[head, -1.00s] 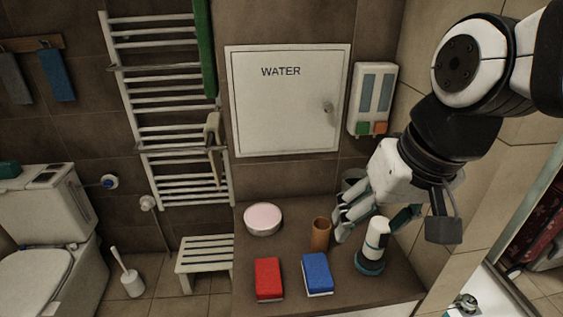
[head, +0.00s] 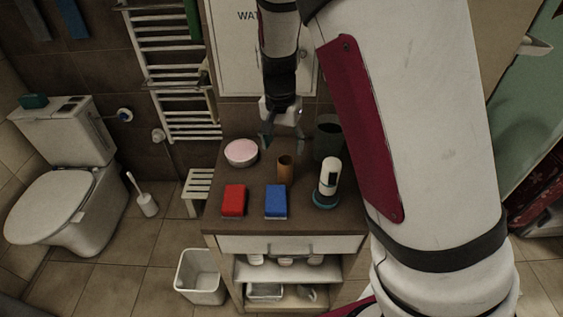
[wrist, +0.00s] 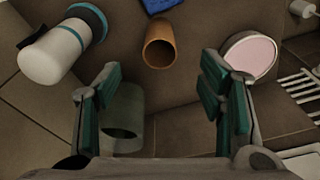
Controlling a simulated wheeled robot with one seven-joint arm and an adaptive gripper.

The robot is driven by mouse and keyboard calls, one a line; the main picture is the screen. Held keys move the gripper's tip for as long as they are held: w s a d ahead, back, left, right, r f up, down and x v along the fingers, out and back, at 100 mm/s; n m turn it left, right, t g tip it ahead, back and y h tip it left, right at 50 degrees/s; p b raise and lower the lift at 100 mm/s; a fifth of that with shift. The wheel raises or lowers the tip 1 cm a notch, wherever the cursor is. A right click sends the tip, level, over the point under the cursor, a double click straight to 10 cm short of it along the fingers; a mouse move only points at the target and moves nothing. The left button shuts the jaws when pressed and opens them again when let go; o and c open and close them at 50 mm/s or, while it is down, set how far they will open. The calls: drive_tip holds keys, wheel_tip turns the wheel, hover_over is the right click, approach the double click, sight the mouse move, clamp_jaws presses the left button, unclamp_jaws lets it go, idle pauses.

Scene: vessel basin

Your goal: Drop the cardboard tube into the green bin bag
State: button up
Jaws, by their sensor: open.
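The brown cardboard tube (head: 285,170) stands upright on the dark cabinet top, between the pink-topped round tin and the white bottle. In the wrist view the tube (wrist: 159,52) shows its hollow open end, ahead of and between my fingers. My gripper (head: 283,137) is open and empty behind the tube, near the wall. In the wrist view my gripper (wrist: 156,92) has its teal-padded fingers wide apart, with a gap to the tube. I cannot make out a green bin bag for certain. A dark greenish see-through container (head: 327,138) stands at the back right.
A pink-topped tin (head: 241,153), red sponge (head: 234,201), blue sponge (head: 276,201) and white bottle (head: 328,182) surround the tube on the cabinet. A white waste bin (head: 201,280) stands on the floor to its left. A towel radiator (head: 180,75) is behind.

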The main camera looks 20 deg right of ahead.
sight(286, 159)
drive_tip(key=f, duration=0.4)
drive_tip(key=w+d+f, duration=0.1)
drive_tip(key=f, duration=0.9)
drive_tip(key=shift+w+d, duration=0.2)
drive_tip(key=shift+w, duration=0.15)
drive_tip(key=shift+c, duration=0.6)
drive_tip(key=shift+r, duration=0.1)
drive_tip(key=c, duration=0.8)
drive_tip(key=r+n, duration=0.4)
drive_tip(key=n, duration=0.1)
drive_tip(key=r+n+y, duration=0.1)
drive_tip(key=r+n, duration=0.1)
drive_tip(key=n, duration=0.1)
drive_tip(key=shift+s+a+r+t, duration=0.1)
drive_tip(key=shift+s+r+t, duration=0.1)
drive_tip(key=shift+s+t, duration=0.15)
